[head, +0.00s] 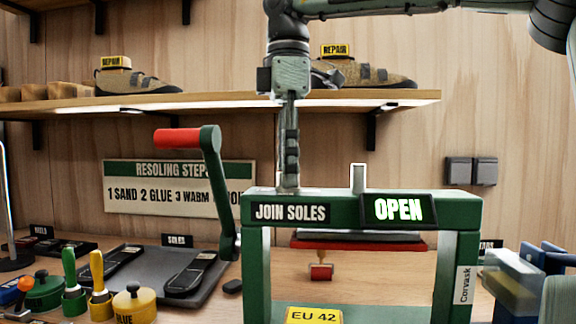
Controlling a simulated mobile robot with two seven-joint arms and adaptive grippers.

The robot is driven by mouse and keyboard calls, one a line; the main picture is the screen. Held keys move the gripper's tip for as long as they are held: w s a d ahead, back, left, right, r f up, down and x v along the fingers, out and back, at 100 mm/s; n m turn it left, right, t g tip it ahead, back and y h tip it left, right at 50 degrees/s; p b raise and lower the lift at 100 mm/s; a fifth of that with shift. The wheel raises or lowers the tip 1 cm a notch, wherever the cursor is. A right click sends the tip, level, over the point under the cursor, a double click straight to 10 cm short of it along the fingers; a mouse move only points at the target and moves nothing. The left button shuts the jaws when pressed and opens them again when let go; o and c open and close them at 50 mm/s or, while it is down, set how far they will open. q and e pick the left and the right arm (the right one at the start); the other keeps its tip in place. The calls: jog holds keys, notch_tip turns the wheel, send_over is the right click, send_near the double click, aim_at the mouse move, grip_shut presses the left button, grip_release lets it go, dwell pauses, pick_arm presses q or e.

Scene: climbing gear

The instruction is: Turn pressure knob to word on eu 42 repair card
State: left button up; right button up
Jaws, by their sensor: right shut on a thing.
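The green press (461,215) stands at front centre, with a "JOIN SOLES" label and a display (398,209) lit "OPEN". My right gripper (289,183) points straight down onto the left part of its top beam. It is shut on what appears to be the pressure knob, which the fingers mostly hide; I cannot read its setting. A yellow EU 42 card (313,316) shows at the press's foot, cut by the bottom edge. Yellow repair cards stand by the shoes on the shelf, one at left (116,62) and one at right (338,50). My left gripper is out of view.
A red-handled crank (213,160) rises at the press's left side. A short metal post (358,178) stands on the beam. A grey tray (148,268) with soles, and glue pots and tools lie left. Clear blue-edged bins (515,285) stand right. The shelf (225,101) is behind.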

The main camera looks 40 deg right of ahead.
jog(key=n, duration=0.5)
jog(key=shift+n, duration=0.3)
jog(key=n, duration=0.4)
jog(key=shift+n, duration=0.3)
jog(key=n, duration=1.3)
jog(key=shift+n, duration=0.3)
jog(key=n, duration=0.4)
jog(key=shift+n, duration=0.3)
jog(key=n, duration=0.4)
jog(key=shift+f+n, duration=0.1)
jog(key=shift+n, duration=2.3)
